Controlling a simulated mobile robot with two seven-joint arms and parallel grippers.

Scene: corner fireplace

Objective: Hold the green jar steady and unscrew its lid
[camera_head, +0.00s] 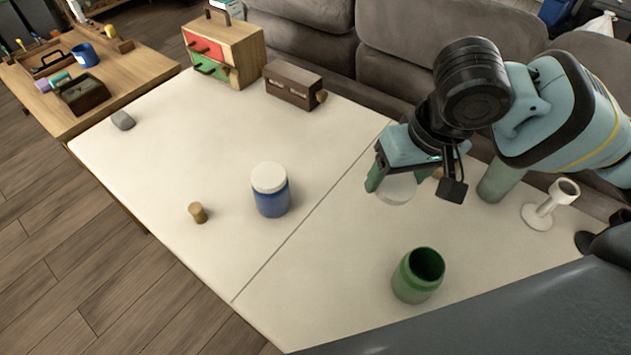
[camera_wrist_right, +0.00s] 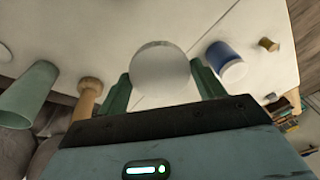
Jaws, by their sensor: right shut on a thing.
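The green jar (camera_head: 418,276) stands upright and open on the white table, its dark inside showing. A round white lid (camera_head: 398,191) is held between the fingers of my right gripper (camera_head: 412,186), behind the jar and to its left, apart from it. In the right wrist view the lid (camera_wrist_right: 160,72) fills the gap between the two green fingers of the right gripper (camera_wrist_right: 163,88). My left gripper is not in view, and nothing is seen holding the jar.
A blue jar with a white lid (camera_head: 270,190) and a small wooden cork (camera_head: 198,212) stand left. A pale green cup (camera_head: 500,180) and a white stand (camera_head: 550,205) are right. A drawer box (camera_head: 225,50) and dark box (camera_head: 291,86) are at the back. The table's middle is clear.

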